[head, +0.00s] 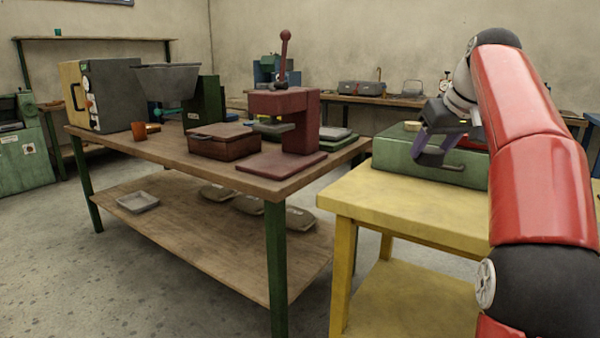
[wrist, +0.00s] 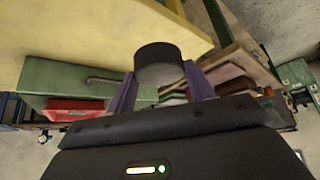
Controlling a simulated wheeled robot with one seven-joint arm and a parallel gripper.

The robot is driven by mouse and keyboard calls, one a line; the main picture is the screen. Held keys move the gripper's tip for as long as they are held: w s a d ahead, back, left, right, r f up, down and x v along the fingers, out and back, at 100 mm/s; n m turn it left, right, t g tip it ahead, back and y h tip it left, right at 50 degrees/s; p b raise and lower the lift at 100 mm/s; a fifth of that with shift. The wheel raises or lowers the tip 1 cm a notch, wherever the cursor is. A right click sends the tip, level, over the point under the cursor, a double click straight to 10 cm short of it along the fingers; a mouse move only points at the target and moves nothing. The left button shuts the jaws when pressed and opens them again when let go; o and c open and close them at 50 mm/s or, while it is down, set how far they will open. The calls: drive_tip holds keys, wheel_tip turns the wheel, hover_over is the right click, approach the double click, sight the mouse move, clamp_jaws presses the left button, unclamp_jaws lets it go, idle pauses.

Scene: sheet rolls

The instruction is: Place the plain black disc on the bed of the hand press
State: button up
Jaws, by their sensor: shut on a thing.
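My gripper (head: 428,156) is at the right in the head view, above the yellow table and in front of the green case. In the wrist view its purple fingers (wrist: 160,80) are shut on the plain black disc (wrist: 158,60), which sits between the tips. I cannot make out the disc in the head view. The dark red hand press (head: 305,118) stands on the wooden table, left of my gripper and well apart from it. Its flat red bed (head: 282,166) looks bare. A ball-topped lever (head: 284,58) stands upright on top.
The yellow table (head: 380,205) bears the green case (head: 395,160). The wooden table (head: 185,157) also holds a brown box (head: 222,148), an orange cup (head: 138,131) and a machine with a hopper (head: 167,78). A narrow gap separates the two tables.

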drive_tip(key=w+a+f+n+g+y, duration=0.15)
drive_tip(key=w+a+f, duration=0.25)
drive_tip(key=a+f, duration=0.45)
drive_tip(key=w+a+f+n+y, duration=0.1)
drive_tip(key=w+a+f+n, duration=0.25)
drive_tip(key=a+f, duration=0.5)
drive_tip(key=a+f+m, duration=0.1)
drive_tip(key=a+f, duration=0.2)
drive_tip(key=f, duration=0.6)
drive_tip(key=a+f, duration=0.2)
drive_tip(key=f, duration=0.6)
wheel_tip(320, 180, down, 9)
drive_tip(key=s+m+t+h, duration=0.1)
drive_tip(key=s+m+h, duration=0.1)
drive_tip(key=s, duration=0.1)
drive_tip(key=s+d+f+m+h, duration=0.2)
drive_tip(key=s+d+f+m, duration=0.2)
drive_tip(key=s+d+f, duration=0.6)
drive_tip(key=s+f, duration=0.2)
drive_tip(key=s, duration=0.2)
drive_tip(key=shift+s+d+f+m+t, duration=0.25)
drive_tip(key=shift+s+d+m+t, duration=0.05)
drive_tip(key=shift+s+d+t, duration=0.1)
